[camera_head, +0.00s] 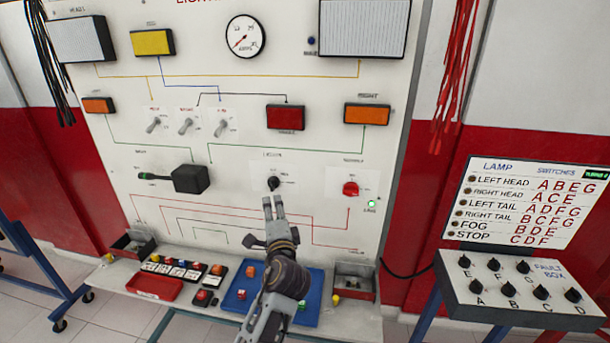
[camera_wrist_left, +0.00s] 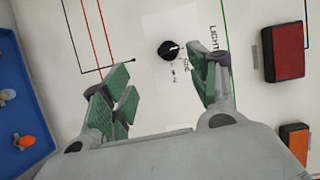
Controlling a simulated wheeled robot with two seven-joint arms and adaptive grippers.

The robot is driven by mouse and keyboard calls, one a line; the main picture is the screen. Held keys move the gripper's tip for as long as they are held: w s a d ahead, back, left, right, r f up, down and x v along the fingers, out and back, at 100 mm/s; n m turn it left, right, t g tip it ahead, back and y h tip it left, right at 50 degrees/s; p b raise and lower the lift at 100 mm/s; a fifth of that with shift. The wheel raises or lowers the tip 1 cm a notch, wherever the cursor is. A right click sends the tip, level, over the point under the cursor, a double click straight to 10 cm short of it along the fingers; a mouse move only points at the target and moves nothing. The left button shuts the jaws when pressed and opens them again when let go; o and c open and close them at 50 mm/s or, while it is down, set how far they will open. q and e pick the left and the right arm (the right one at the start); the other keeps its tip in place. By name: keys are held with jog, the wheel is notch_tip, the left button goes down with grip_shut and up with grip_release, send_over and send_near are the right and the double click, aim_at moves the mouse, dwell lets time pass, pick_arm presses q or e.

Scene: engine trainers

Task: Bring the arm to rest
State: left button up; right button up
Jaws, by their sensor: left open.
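My left gripper (camera_head: 273,203) is open and empty, in front of the white trainer board, just below the black light knob (camera_head: 273,184). In the left wrist view, the green finger pads of the left gripper (camera_wrist_left: 165,75) are spread apart. The black knob (camera_wrist_left: 170,50) shows between and beyond the fingertips, with nothing held. I cannot tell the exact gap to the board. My arm rises from the bottom middle over the bench. My right gripper is not in view.
The bench below holds a blue tray (camera_head: 230,308), a red tray (camera_head: 153,287) and small coloured parts. A red knob (camera_head: 350,189) and a black lever box (camera_head: 190,179) stick out of the board. A fault box (camera_head: 517,292) stands at right. Black and red cables hang at the sides.

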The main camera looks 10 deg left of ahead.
pick_arm(q)
jog(key=s+a+f+n+g+h, duration=0.1)
jog(key=s+a+f+n+g, duration=0.25)
jog(key=s+f, duration=0.4)
jog(key=s+a+f+n+g+h, duration=0.25)
jog(key=s+f+n+g, duration=0.2)
jog(key=f, duration=0.55)
jog(key=s+f+n+g+h, duration=0.2)
jog(key=s+f, duration=0.2)
jog(key=s, duration=0.5)
jog(key=s+f+n+g+h, duration=0.1)
jog(key=s+f+g, duration=0.25)
jog(key=s, duration=0.55)
notch_tip(320, 180, down, 34)
jog(key=s, duration=0.3)
jog(key=s+a+f+g, duration=0.1)
jog(key=s+a+f, duration=0.1)
jog(key=s+f, duration=0.7)
jog(key=s+a+f, duration=0.2)
jog(key=s+f, duration=0.8)
jog(key=s, duration=0.2)
jog(key=shift+g, duration=0.35)
